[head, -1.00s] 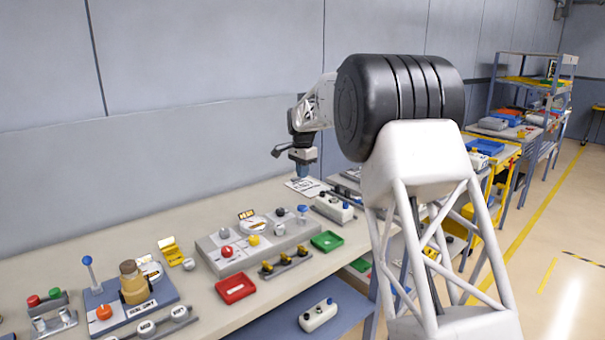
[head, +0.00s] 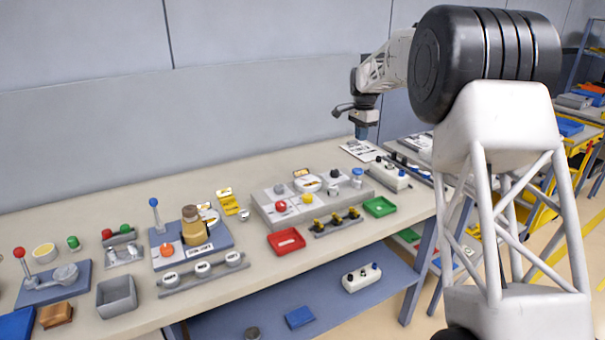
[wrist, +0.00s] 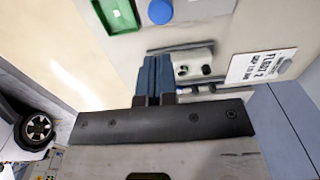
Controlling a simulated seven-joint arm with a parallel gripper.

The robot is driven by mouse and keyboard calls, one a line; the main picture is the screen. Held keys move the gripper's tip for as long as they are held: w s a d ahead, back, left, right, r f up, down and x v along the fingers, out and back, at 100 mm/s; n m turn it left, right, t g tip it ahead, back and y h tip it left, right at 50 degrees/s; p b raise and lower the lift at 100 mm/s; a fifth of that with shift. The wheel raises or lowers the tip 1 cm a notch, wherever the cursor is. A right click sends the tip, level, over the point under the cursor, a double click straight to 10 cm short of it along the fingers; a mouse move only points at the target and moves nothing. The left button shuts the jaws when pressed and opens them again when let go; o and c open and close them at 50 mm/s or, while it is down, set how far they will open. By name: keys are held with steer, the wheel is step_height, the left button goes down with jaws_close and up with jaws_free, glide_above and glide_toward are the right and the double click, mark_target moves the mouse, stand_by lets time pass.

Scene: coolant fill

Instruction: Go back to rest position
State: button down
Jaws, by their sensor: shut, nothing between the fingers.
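My gripper (head: 362,132) hangs above the far right part of the workbench, its blue fingers pointing down. In the wrist view its blue fingers (wrist: 155,76) are together with nothing between them. It is clear of the bench top. Below and beside it are a printed sheet (head: 362,150) and a white block with knobs (head: 390,172). The sheet also shows in the wrist view (wrist: 258,68).
The workbench (head: 130,186) carries a grey control panel (head: 268,212), a red tray (head: 286,241), a green tray (head: 379,207), a blue lever panel (head: 218,236) and a grey open box (head: 116,297). A blue shelf (head: 265,322) lies below. The wall (head: 270,60) stands behind.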

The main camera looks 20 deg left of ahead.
stand_by(0.3)
steer(key=s+d+r+n, duration=0.1)
steer(key=s+d+r, duration=0.4)
steer(key=s, duration=0.6)
steer(key=s+d+r+n+t, duration=0.1)
steer(key=s+d+r+n, duration=0.15)
steer(key=s+d, duration=0.65)
steer(key=s+d+r+n, duration=0.1)
steer(key=s+d+r, duration=0.35)
steer(key=s, duration=0.75)
steer(key=s+d+f+n, duration=0.1)
steer(key=s+d+f, duration=0.2)
steer(key=s, duration=0.9)
steer(key=s+d+f+n+t, duration=0.1)
steer(key=s+f, duration=0.4)
steer(key=s, duration=0.7)
steer(key=s+d+f+n, duration=0.2)
steer(key=s+d+f, duration=0.2)
steer(key=s, duration=0.8)
steer(key=shift+d+t, duration=0.3)
steer(key=shift+d, duration=0.8)
